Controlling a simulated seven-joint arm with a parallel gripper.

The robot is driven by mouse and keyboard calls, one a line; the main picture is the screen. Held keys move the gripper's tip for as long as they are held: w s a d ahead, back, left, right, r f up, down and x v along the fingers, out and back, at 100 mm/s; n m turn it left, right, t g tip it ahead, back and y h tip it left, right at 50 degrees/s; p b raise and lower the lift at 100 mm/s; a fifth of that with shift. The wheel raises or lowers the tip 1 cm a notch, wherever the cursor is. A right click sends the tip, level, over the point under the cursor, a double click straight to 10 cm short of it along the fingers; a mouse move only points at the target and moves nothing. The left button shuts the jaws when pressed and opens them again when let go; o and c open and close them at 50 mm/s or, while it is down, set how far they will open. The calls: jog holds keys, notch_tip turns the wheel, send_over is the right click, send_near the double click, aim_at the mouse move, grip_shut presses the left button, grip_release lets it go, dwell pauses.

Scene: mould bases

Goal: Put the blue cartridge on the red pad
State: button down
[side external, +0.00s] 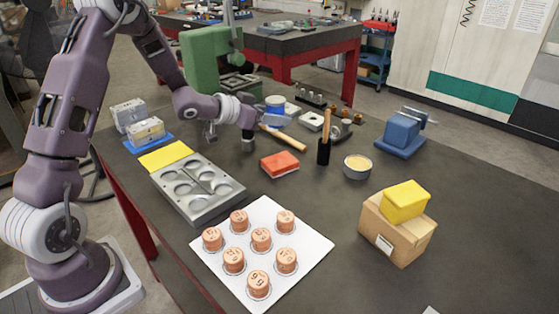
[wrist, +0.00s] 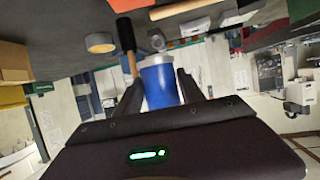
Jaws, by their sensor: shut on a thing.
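The blue cartridge (side external: 275,103) is a short blue cylinder with a pale end. My gripper (side external: 272,119) is shut on it and holds it above the back part of the table, with the wrist roughly level. In the wrist view the cartridge (wrist: 160,84) sits between the two fingers. The red pad (side external: 280,164) is a thick red block lying flat on the table, nearer the side camera than the gripper. Nothing lies on top of it.
A hammer stands head-down (side external: 324,150) right of the red pad, beside a round tin (side external: 357,167). A wooden handle (side external: 283,138) lies behind the pad. A metal mould plate (side external: 213,204), yellow pad (side external: 165,157) and white sheet with copper pieces (side external: 310,252) lie nearer the side camera.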

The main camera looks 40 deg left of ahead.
aim_at(279, 161)
jog(key=shift+d+f, duration=0.85)
jog(key=shift+f, duration=0.25)
notch_tip(279, 161, down, 8)
jog(key=shift+r, duration=0.15)
jog(key=c, duration=0.7)
grip_release()
